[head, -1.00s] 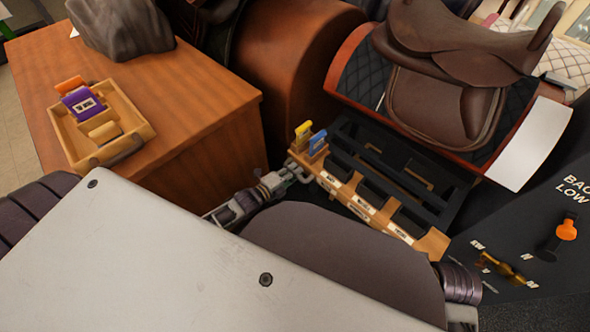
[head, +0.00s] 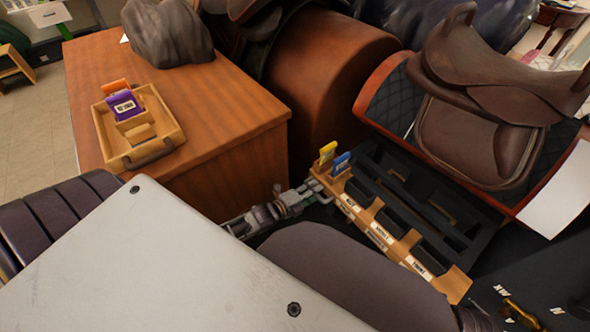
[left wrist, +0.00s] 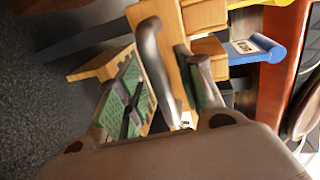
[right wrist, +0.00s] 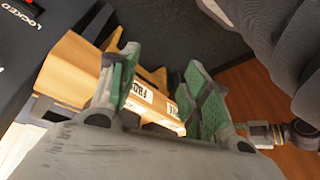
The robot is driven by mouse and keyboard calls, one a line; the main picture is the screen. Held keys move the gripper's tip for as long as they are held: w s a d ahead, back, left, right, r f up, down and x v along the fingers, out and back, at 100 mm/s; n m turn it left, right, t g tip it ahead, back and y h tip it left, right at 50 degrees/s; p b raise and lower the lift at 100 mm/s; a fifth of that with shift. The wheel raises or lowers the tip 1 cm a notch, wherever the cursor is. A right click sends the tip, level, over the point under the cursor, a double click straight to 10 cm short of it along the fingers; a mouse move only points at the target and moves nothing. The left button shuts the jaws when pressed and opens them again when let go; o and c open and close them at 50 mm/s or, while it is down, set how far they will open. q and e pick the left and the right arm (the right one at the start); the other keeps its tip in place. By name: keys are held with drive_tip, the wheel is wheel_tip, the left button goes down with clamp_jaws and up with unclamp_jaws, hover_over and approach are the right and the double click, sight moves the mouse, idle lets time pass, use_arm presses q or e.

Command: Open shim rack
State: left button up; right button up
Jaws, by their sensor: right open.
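The shim rack (head: 395,245) is a long wooden block with white labels and dark slots, on a black slatted frame. A yellow shim (head: 327,152) and a blue shim (head: 341,163) stand at its far left end. My left gripper (head: 310,188) is at that end. In the left wrist view, the fingers of my left gripper (left wrist: 165,95) are apart, with a dark curved handle (left wrist: 152,50) between them; contact is unclear. In the right wrist view, my right gripper (right wrist: 160,95) is open, with the rack's labelled wood (right wrist: 75,75) beyond its fingers. My arm hides part of the rack's front.
A wooden tray (head: 168,128) with a purple and an orange shim sits on a wooden cabinet (head: 225,140) at left. A brown saddle (head: 480,120) on a dark quilted pad stands behind the rack. A dark panel lies at lower right.

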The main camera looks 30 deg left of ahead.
use_arm(q)
drive_tip(key=v, duration=1.1)
drive_tip(key=shift+s, duration=0.3)
drive_tip(key=shift+s+a, duration=0.1)
idle(0.9)
